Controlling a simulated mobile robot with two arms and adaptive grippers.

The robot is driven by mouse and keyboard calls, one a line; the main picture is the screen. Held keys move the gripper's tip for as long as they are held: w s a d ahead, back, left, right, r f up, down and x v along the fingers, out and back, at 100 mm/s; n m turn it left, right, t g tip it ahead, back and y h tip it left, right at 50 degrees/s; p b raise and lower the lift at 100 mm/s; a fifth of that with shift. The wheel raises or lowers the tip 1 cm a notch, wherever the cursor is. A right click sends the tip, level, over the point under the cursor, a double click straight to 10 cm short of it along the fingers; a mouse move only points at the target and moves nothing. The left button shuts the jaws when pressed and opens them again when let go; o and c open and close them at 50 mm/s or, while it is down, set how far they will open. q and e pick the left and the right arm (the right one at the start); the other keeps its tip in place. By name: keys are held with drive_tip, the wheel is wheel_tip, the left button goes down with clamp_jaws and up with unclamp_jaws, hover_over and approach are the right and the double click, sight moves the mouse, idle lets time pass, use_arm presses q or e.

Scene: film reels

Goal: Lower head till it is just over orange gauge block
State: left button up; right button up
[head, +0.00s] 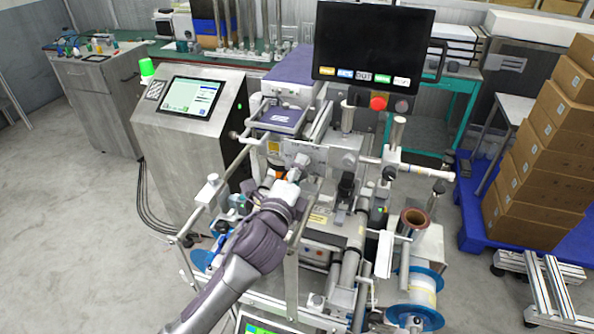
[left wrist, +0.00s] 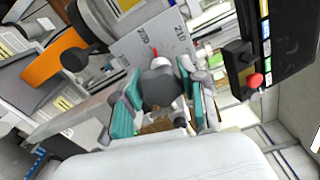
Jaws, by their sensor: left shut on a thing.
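My left gripper (head: 297,168) reaches the front of the machine in the head view. In the left wrist view its teal-padded fingers (left wrist: 164,100) are shut on a dark grey knob (left wrist: 160,82). Behind the knob is a grey plate (left wrist: 145,42) with a number scale and a red pointer mark. An orange piece (left wrist: 52,60), seemingly the gauge block, shows at the left of the left wrist view; in the head view only a small orange patch (head: 284,173) shows beside the gripper. The gap between head and block cannot be told. My right gripper is not in view.
A black screen (head: 373,45) stands above the machine, with a red button (head: 378,103) below it. A grey cabinet (head: 190,115) with a touchscreen and green lamp stands left. Rods and rollers surround the gripper. Stacked cartons (head: 553,150) are at right; floor is clear at left.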

use_arm(q)
drive_tip(key=shift+d+r, duration=0.1)
drive_tip(key=shift+r, duration=0.75)
drive_tip(key=o, duration=1.1)
drive_tip(key=shift+w+d+f, duration=0.1)
drive_tip(key=shift+d+f, duration=0.05)
drive_tip(key=shift+f, duration=0.05)
drive_tip(key=shift+o, duration=0.2)
drive_tip(key=shift+s+f, duration=0.15)
drive_tip(key=shift+s, duration=0.05)
drive_tip(key=shift+s, duration=0.2)
drive_tip(key=v, duration=1.1)
drive_tip(key=shift+s+a, duration=0.25)
drive_tip(key=shift+f, duration=0.1)
